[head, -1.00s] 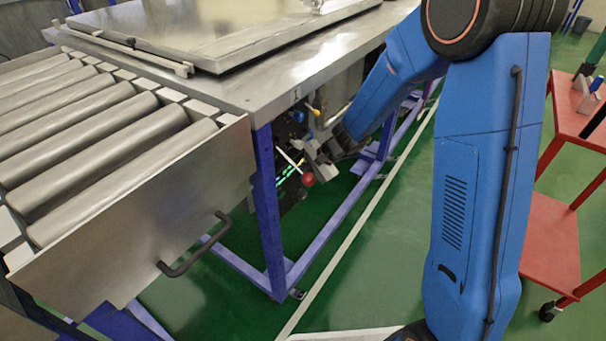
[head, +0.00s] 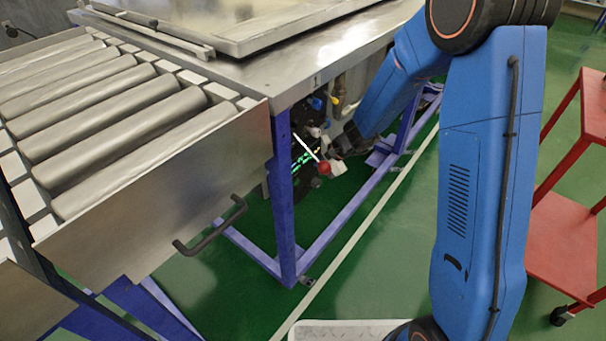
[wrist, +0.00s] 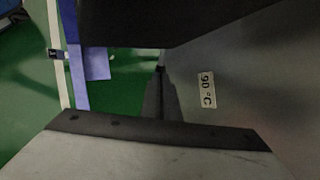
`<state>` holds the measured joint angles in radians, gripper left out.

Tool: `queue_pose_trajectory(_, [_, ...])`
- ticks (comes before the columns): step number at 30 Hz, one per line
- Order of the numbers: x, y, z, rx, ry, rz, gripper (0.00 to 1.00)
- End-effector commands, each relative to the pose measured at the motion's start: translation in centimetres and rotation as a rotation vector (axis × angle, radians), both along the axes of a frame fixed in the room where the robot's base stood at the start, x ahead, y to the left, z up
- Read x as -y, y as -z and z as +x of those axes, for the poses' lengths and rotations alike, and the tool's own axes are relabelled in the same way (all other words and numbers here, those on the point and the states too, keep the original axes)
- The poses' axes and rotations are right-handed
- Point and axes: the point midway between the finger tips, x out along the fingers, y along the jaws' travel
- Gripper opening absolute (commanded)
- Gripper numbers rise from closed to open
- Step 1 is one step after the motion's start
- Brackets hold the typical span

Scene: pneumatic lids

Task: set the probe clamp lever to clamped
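Under the steel table, a dark panel (head: 303,158) carries small controls and green lights. A thin white lever rod (head: 306,148) slants down to the right towards a red ball (head: 324,168). I cannot tell which control is the probe clamp lever. My gripper (head: 337,163) is just right of the red ball, small and partly hidden by my arm; I cannot tell if they touch. No lever shows there.
A grey metal surface with a "90 °C" label (wrist: 207,90) is close at the right of the wrist view. Blue table legs (head: 281,200) stand near my arm. A roller drawer (head: 155,190) juts out at left. A red cart (head: 565,235) stands at right.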

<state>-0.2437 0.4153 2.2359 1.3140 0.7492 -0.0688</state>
Motion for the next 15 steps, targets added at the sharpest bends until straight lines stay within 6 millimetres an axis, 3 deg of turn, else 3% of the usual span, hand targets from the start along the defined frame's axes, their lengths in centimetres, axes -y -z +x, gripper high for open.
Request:
queue_pose_trajectory(3, [-0.15,0.83,-0.11,-0.01,0.0,0.002,0.0])
queue_pose_trajectory(15, [-0.12,1.07,-0.28,-0.012,-0.001,-0.005,0.0])
